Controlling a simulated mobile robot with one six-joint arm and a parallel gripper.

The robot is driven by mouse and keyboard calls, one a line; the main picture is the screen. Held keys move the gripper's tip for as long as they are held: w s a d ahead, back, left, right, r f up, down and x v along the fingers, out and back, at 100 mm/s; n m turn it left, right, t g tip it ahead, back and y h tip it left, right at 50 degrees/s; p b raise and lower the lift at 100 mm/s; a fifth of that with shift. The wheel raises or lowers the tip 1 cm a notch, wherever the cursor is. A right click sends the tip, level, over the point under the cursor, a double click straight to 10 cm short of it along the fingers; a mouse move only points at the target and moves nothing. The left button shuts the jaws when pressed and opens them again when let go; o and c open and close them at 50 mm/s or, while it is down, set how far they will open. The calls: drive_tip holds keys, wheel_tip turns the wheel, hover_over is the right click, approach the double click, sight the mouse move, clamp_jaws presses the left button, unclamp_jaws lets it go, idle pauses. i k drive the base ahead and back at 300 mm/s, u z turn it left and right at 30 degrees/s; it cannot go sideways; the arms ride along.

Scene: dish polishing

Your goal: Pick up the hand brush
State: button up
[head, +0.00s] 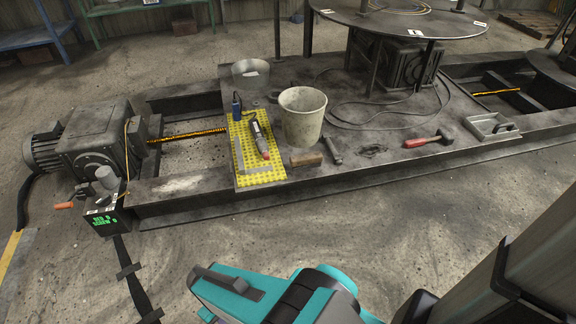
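A small brown block-shaped thing (305,159) lies on the dark metal frame in the head view, just right of the yellow mat's near corner. It looks like the wooden back of the hand brush, but its bristles cannot be made out. It stands apart from any part of my arm. Teal and dark parts of my arm show at the bottom of the picture, well in front of the frame. No gripper fingers can be made out there.
A bucket (302,117) stands just behind the brown block, and a short dark tool (332,151) lies to its right. The yellow mat (247,183) bears a power tool (259,138). A red-handled hammer (428,140) and a tray (477,129) lie further right.

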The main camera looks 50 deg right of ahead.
sight(307, 161)
drive_tip(key=z, duration=0.75)
drive_tip(key=k, duration=0.1)
drive_tip(key=u, duration=1.8)
drive_tip(key=k, duration=1.25)
drive_tip(key=z, duration=0.6)
drive_tip(key=i, duration=1.55)
drive_tip(key=z, duration=0.1)
